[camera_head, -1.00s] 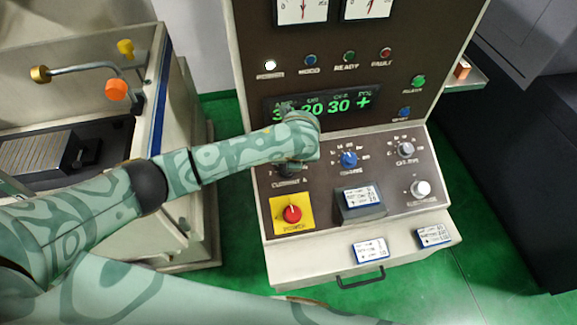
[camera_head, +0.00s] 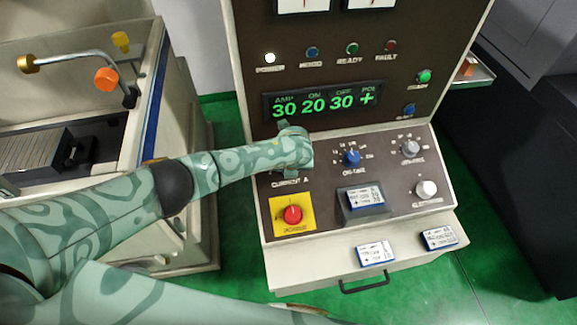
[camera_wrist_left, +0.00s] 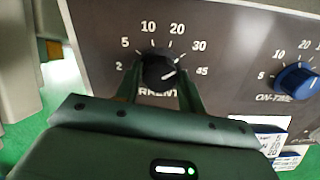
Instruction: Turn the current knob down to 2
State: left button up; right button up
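The black current knob (camera_wrist_left: 160,70) shows in the left wrist view, above a partly hidden label and inside a scale from 2 to 45. A pale mark on it lies toward its lower right; its exact reading is unclear. My left gripper (camera_wrist_left: 159,82) has its fingers spread, one on each side of the knob; I cannot tell whether they touch it. In the head view my left gripper (camera_head: 294,152) covers the knob above the CURRENT A label. The green display (camera_head: 322,104) reads AMP 30, ON 20, OFF 30 and a plus. My right gripper is not in view.
The blue on-time knob (camera_head: 351,157) is right of the current knob, with a grey knob (camera_head: 410,148) beyond. A red button on a yellow plate (camera_head: 291,214) sits below. Cards lie on the panel (camera_head: 365,198) and the ledge (camera_head: 375,253). A machine tank (camera_head: 150,110) stands left.

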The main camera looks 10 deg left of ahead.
pick_arm(q)
jog(key=c, duration=0.4)
jog(key=shift+c, duration=0.2)
